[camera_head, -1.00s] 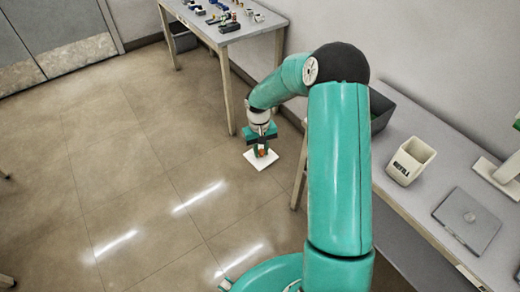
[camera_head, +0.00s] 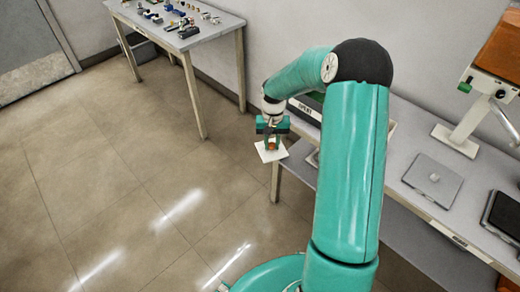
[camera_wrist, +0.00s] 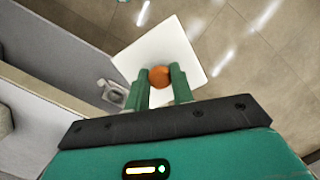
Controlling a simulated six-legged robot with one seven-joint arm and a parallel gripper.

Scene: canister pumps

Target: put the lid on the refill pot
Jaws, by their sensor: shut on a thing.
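My gripper (camera_head: 272,143) is shut on the orange knob of a white square lid (camera_head: 264,154). It holds the lid roughly level in the air, left of the bench's end. In the wrist view the two green fingers (camera_wrist: 160,85) pinch the round orange knob (camera_wrist: 159,76), and the white plate (camera_wrist: 150,48) spreads beneath. The refill pot is almost wholly hidden behind my arm; only a pale sliver (camera_head: 391,128), probably its edge, shows to the right of the arm.
The grey bench (camera_head: 405,152) runs along the wall. On it are a grey square plate with a knob (camera_head: 432,180), a white-based stand (camera_head: 456,140), a black tray (camera_head: 503,215) and a dark labelled bin (camera_head: 305,108). Another table (camera_head: 190,35) holds small parts. The floor at left is clear.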

